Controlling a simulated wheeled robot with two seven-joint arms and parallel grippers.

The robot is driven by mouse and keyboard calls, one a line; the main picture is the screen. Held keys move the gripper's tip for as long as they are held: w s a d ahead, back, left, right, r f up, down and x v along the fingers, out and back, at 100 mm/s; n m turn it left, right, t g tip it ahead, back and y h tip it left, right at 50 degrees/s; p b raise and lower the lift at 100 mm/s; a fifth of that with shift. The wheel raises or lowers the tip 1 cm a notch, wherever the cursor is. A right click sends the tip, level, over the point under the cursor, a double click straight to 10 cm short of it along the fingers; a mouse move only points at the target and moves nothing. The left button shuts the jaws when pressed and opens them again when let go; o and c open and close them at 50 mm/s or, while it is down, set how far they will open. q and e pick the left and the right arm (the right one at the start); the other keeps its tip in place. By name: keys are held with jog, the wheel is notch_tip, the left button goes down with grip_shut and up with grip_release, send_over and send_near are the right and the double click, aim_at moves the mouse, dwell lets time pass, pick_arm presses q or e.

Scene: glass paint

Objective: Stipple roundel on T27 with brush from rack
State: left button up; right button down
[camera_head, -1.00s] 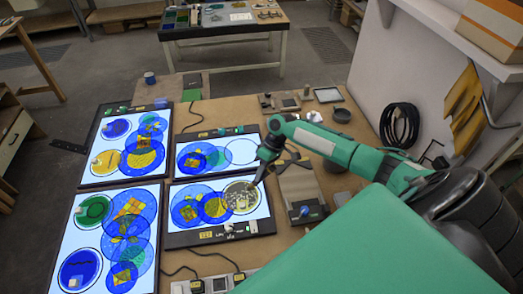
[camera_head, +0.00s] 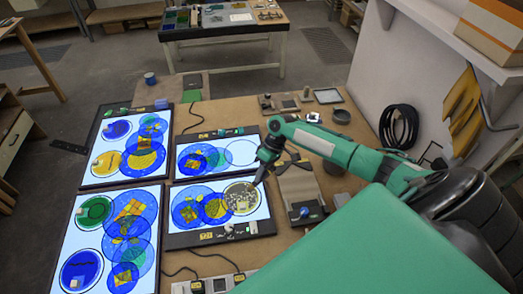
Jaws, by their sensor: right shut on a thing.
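My right gripper (camera_head: 262,167) is shut on a slim dark brush (camera_head: 257,181), which points down at the right edge of a roundel (camera_head: 240,198). Whether the brush tip touches the glass is too small to tell. The roundel is round, olive-grey and speckled, and sits at the right end of the lower right lit panel (camera_head: 177,241). A small yellow label (camera_head: 206,236) is on that panel's front edge; its text is too small to read surely. Blue and yellow discs overlap to the roundel's left. My left gripper is not in view.
Another lit panel (camera_head: 204,141) lies behind, and two larger lit panels (camera_head: 90,171) lie to the left. A dark tray with a blue item (camera_head: 305,211) stands right of the roundel. Small tools and a dark bowl (camera_head: 341,116) stand at the back right.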

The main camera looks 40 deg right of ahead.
jog(key=shift+r+p, duration=0.55)
jog(key=shift+r, duration=0.4)
jog(key=shift+w+f, duration=0.1)
jog(key=shift+w+a, duration=0.2)
jog(key=shift+a, duration=0.05)
jog(key=shift+w+a+b, duration=0.7)
jog(key=shift+w+a, duration=0.9)
jog(key=shift+w, duration=0.1)
jog(key=shift+f+b, duration=0.45)
jog(key=shift+f, duration=0.3)
jog(key=shift+f, duration=0.25)
